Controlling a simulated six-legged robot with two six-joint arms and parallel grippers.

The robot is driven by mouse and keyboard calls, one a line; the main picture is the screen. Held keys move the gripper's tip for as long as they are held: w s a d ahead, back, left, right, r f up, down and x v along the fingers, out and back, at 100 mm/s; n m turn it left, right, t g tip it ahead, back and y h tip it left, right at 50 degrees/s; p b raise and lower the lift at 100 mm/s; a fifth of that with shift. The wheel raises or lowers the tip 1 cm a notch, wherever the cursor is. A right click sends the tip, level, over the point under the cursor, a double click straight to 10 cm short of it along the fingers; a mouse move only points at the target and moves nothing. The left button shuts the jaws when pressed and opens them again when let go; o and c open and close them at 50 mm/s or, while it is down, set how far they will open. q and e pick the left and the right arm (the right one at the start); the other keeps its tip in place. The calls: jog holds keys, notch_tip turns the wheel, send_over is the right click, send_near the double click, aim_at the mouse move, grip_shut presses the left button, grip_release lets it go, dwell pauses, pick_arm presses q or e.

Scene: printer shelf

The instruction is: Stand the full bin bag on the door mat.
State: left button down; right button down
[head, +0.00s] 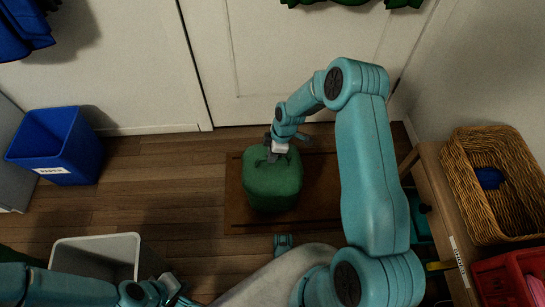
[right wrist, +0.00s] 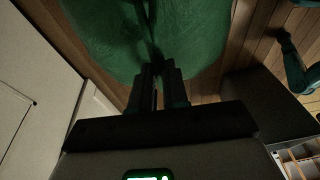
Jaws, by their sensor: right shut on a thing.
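The full bin bag (head: 272,185) is green and bulging, and looks upright under my right gripper in the head view. My right gripper (head: 274,152) is shut on its gathered top. The right wrist view shows the bag (right wrist: 150,40) close up, pinched between the fingers (right wrist: 158,80). The brown door mat (head: 318,190) lies by the door; the bag is over its left part and hides some of it. I cannot tell whether the bag's base touches the mat. My left gripper (head: 172,289) is low at the left, away from the bag, its jaws unclear.
A blue paper bin (head: 62,148) stands at the left by the wall. A grey bin (head: 95,250) with an open top is at the lower left. A wooden bench with a wicker basket (head: 490,180) and a red crate (head: 510,280) is at the right. A door (head: 285,60) closes off the back.

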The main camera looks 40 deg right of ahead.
jog(key=shift+f, duration=0.65)
jog(key=shift+r, duration=0.1)
jog(key=c, duration=1.1)
grip_release()
